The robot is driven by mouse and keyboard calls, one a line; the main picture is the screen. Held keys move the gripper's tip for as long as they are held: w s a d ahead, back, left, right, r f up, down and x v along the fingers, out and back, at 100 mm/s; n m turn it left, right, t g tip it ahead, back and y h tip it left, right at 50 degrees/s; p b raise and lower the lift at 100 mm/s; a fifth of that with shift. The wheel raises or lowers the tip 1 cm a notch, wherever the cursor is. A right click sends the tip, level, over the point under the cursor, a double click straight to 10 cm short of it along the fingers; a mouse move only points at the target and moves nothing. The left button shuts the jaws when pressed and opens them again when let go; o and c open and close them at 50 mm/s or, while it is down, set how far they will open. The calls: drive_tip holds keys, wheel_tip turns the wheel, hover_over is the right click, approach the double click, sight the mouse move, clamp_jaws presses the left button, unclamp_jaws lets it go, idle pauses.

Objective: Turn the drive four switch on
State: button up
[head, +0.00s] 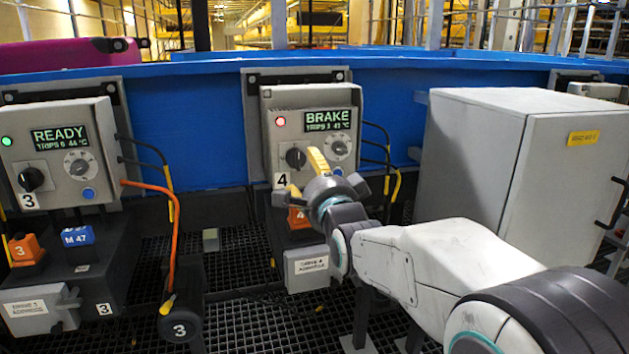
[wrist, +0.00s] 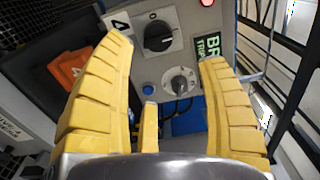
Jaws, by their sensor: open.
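The drive four box (head: 312,100) stands in the middle of the head view, with a number 4 plate (head: 280,181). Its black rotary switch (head: 295,158) also shows in the wrist view (wrist: 158,37), beside a "0" mark; I cannot tell its exact setting. The display (head: 328,119) reads BRAKE, and a red lamp (head: 280,121) is lit. My gripper (head: 306,175) is in front of the box, its yellow fingers open and empty. In the wrist view my gripper (wrist: 166,50) has the switch between and beyond its fingertips, apart from them.
A grey dial (wrist: 180,84) and blue button (wrist: 190,116) sit close to the switch. An orange block (wrist: 68,70) is beside the box. The drive three box (head: 60,150) reads READY, with a green lamp. A grey cabinet (head: 480,140) stands at the right, near my arm.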

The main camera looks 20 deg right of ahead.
drive_tip(key=shift+s, duration=0.8)
drive_tip(key=s+r+n+g+p, duration=0.5)
drive_tip(key=s+p, duration=0.5)
drive_tip(key=p, duration=0.4)
drive_tip(key=s+r+n+g+p, duration=0.4)
drive_tip(key=s+r+n+p, duration=0.3)
drive_tip(key=s+p, duration=0.4)
drive_tip(key=s+r+n+g+p, duration=0.5)
drive_tip(key=s+p, duration=0.6)
drive_tip(key=p, duration=0.6)
wheel_tip(320, 180, up, 3)
drive_tip(key=shift+s+a+f+n+g, duration=0.2)
drive_tip(key=shift+s+n+g, duration=0.1)
drive_tip(key=shift+n, duration=0.3)
